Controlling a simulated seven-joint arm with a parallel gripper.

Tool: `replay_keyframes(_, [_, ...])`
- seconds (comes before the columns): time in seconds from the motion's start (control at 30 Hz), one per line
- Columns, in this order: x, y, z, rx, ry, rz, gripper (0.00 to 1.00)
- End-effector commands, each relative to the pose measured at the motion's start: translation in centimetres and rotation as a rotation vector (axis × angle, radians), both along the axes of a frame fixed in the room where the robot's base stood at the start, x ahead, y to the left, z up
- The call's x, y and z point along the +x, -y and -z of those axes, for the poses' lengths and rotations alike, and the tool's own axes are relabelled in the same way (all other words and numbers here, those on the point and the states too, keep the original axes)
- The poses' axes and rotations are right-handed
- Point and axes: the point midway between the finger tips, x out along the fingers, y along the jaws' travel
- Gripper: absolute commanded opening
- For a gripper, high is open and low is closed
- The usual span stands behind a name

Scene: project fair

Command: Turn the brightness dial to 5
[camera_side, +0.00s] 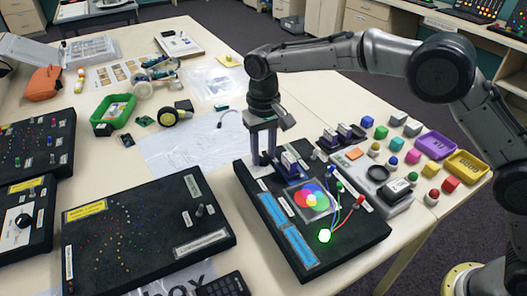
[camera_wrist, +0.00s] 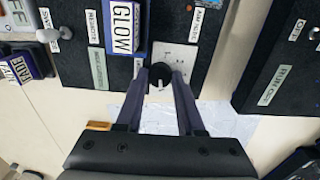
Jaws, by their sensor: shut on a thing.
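The brightness dial is a small black knob (camera_wrist: 161,77) with a white pointer mark, on a pale square plate (camera_wrist: 184,55) at the board's edge. In the wrist view the pointer is toward my gripper; the scale numbers are too small to read. My gripper (camera_wrist: 160,84) has one finger on each side of the knob and is shut on it.
A GLOW block (camera_wrist: 124,26) stands on the board close to my left finger. A FADE block (camera_wrist: 20,68) is further left. Another black board (camera_side: 150,228) lies to the left in the side view. Coloured pieces and trays (camera_side: 436,145) lie to the right.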

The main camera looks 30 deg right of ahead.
Motion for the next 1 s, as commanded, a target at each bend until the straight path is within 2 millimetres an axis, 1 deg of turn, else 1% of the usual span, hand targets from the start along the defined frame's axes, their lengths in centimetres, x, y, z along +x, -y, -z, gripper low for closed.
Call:
replay_keyframes(0.53, [0.05,-0.01,-0.13,0.002,0.003,0.028,0.00])
replay_keyframes(0.57, [0.05,-0.01,-0.13,0.002,0.003,0.028,0.39])
replay_keyframes(0.7, [0.04,-0.01,-0.10,0.001,0.002,0.027,0.64])
replay_keyframes(0.73, [0.04,-0.01,-0.09,0.001,0.002,0.027,0.68])
replay_keyframes(1.0, [0.02,0.00,-0.06,0.000,0.001,0.026,0.68])
